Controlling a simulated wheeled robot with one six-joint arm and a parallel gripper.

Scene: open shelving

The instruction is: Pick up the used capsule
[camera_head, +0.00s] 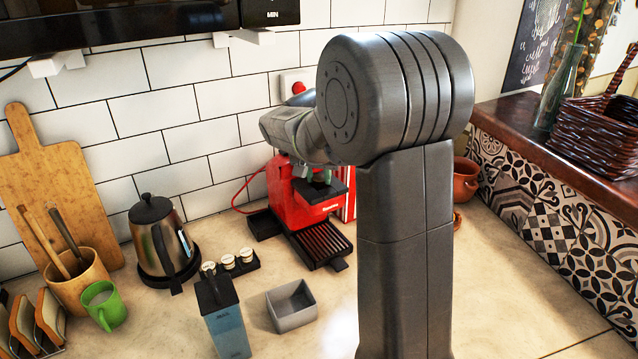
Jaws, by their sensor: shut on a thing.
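My arm reaches over the counter to the red coffee machine (284,197) by the tiled wall. My gripper (320,178) is small and partly hidden at the machine's top front, behind my own wrist and forearm. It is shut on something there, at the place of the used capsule. The capsule itself is too small and covered to make out clearly. Several pale capsules stand in a black holder (240,271) to the left of the machine, apart from my gripper.
A grey open box (291,306) and a blue container with a dark top (228,331) stand in front. A kettle (163,242), green mug (104,305) and utensil pot (78,283) are at left. A tiled ledge with a wicker basket (600,130) bounds the right.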

